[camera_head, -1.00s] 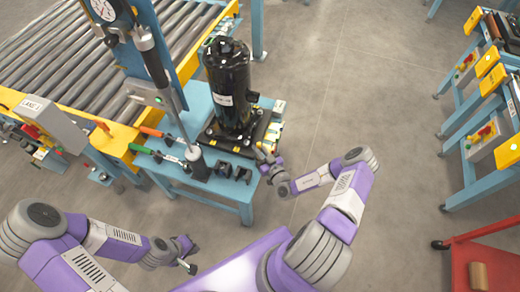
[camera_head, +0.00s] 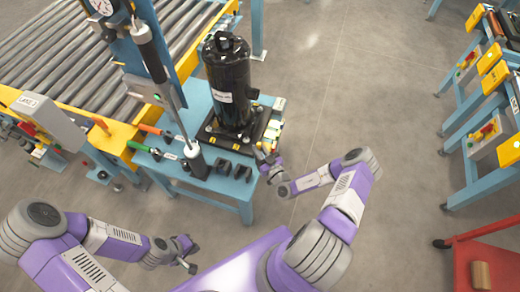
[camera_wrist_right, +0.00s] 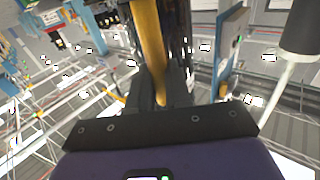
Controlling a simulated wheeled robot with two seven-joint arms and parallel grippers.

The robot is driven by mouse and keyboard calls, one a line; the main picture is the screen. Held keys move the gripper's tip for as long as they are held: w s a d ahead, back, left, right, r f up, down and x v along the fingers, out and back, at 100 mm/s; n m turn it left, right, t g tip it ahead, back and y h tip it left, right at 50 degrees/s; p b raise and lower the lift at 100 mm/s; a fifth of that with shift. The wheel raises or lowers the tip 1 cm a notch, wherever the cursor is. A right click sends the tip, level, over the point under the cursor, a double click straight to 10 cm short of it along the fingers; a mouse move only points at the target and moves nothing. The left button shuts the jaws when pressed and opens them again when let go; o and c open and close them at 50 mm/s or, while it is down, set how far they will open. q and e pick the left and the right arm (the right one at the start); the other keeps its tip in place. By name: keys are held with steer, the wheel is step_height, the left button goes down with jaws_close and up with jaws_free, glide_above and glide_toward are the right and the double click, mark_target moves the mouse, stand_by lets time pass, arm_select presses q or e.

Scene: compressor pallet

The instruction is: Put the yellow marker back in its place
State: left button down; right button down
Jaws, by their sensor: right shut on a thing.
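The yellow marker (camera_wrist_right: 149,45) stands out as a long yellow-orange shaft between the dark fingers of my right gripper (camera_wrist_right: 158,95) in the right wrist view. The gripper is shut on it. In the head view my right gripper (camera_head: 267,158) is at the right front corner of the blue workbench, close beside the black compressor's base; the marker is too small to make out there. My left gripper (camera_head: 190,266) hangs low in front of the bench, away from everything; its jaw opening is unclear.
The black compressor (camera_head: 229,85) stands upright on the blue bench (camera_head: 196,103). Several dark holders (camera_head: 222,167) line the bench's front edge, with green and orange-handled tools at left. A roller conveyor (camera_head: 70,45) lies behind left. Open floor (camera_head: 350,90) is at right.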

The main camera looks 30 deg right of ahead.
steer(key=shift+f+b, duration=0.9)
steer(key=shift+f, duration=0.25)
steer(key=c, duration=1)
jaws_free()
steer(key=s+p, duration=0.1)
steer(key=s, duration=0.6)
steer(key=shift+s+p, duration=0.3)
steer(key=shift+p, duration=0.1)
